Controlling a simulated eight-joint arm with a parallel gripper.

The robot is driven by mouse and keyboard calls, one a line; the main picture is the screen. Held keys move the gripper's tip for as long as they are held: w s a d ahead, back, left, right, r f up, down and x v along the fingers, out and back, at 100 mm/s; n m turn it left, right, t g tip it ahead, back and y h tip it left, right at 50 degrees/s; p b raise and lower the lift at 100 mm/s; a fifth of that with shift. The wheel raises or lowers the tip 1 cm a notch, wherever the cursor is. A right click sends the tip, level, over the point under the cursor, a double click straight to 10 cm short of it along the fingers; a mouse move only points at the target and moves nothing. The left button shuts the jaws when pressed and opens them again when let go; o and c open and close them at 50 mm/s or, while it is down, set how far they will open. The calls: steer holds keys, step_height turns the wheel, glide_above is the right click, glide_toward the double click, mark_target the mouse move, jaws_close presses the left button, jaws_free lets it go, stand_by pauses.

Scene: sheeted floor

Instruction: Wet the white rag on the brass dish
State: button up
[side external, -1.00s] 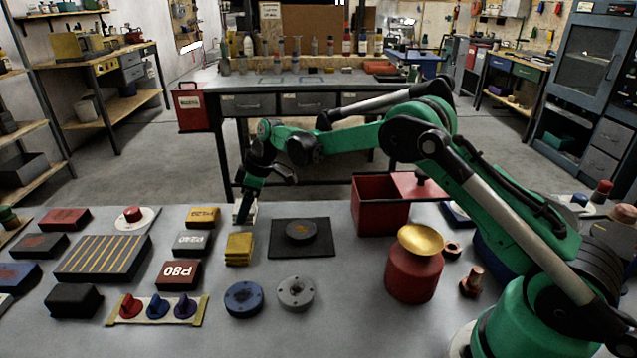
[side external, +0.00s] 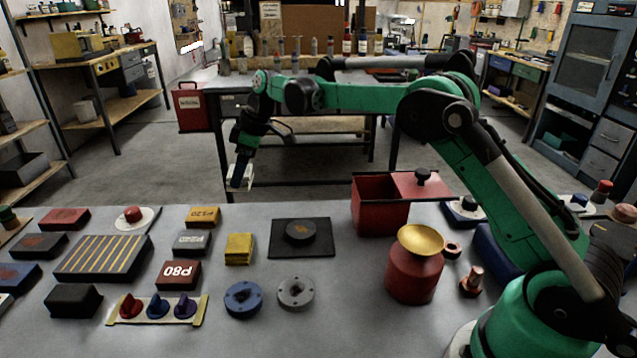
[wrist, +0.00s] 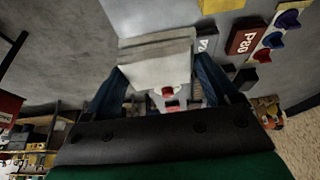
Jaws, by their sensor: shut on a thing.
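My gripper (side external: 240,180) is shut on the white rag (wrist: 155,62), which looks like a folded pale stack between the blue fingers in the wrist view. In the side view the gripper hangs above the far edge of the bench, left of centre, and the rag shows only as a small pale patch there. The brass dish (side external: 421,238) is a shallow golden bowl on top of a red can (side external: 413,276), right of centre and well to the right of my gripper. The dish looks empty from this side.
A red bin (side external: 378,208) with a partly open lid stands behind the can. A yellow stack (side external: 239,248), a black mat with a dark puck (side external: 300,231), and blue and grey discs lie in the middle. Sanding blocks and knobs crowd the left. Bare bench lies between discs and can.

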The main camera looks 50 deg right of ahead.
steer(key=s+d+r, duration=0.7)
steer(key=s, duration=0.1)
step_height(320, 180, up, 3)
glide_above(417, 239)
steer(key=w+d, duration=0.3)
steer(key=w, duration=0.6)
steer(key=shift+s+r, duration=0.1)
steer(key=shift+s, duration=0.15)
steer(key=s, duration=0.2)
steer(key=s+a+f, duration=0.1)
steer(key=s, duration=0.2)
steer(key=s+a+f, duration=0.1)
steer(key=s, duration=0.2)
steer(key=shift+s+f, duration=0.25)
steer(key=shift+s+a+f, duration=0.1)
steer(key=shift+s+f, duration=0.1)
steer(key=shift+f, duration=1.45)
steer(key=shift+s+a+f, duration=0.1)
steer(key=shift+s+f, duration=0.05)
steer(key=shift+f, duration=1.45)
steer(key=shift+f, duration=1.15)
steer(key=shift+r, duration=3.55)
